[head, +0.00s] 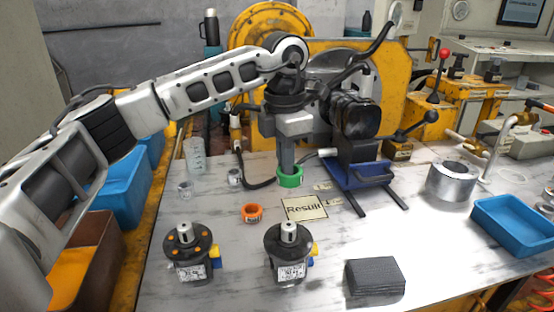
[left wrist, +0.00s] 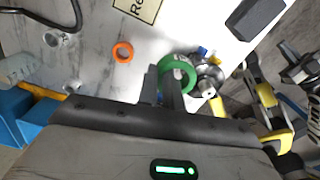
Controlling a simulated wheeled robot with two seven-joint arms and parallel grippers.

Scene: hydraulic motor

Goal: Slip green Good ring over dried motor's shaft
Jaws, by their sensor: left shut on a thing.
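My left gripper (head: 288,163) points down over the table, shut on the green ring (head: 290,179). In the left wrist view, the ring (left wrist: 177,60) sits at the gripper's fingertips (left wrist: 164,82). Two black motors with pale upright shafts stand at the front: a left motor (head: 191,262) with orange spots on its top, and a right motor (head: 287,260) with a plain dark top. The ring is above and behind the right motor, apart from its shaft (head: 289,231). In the left wrist view, the ring partly hides a motor (left wrist: 210,76).
An orange ring (head: 252,213) and a "Result" card (head: 305,209) lie behind the motors. A dark block (head: 375,277) lies right of them. Glass beakers (head: 194,155) stand at the left.

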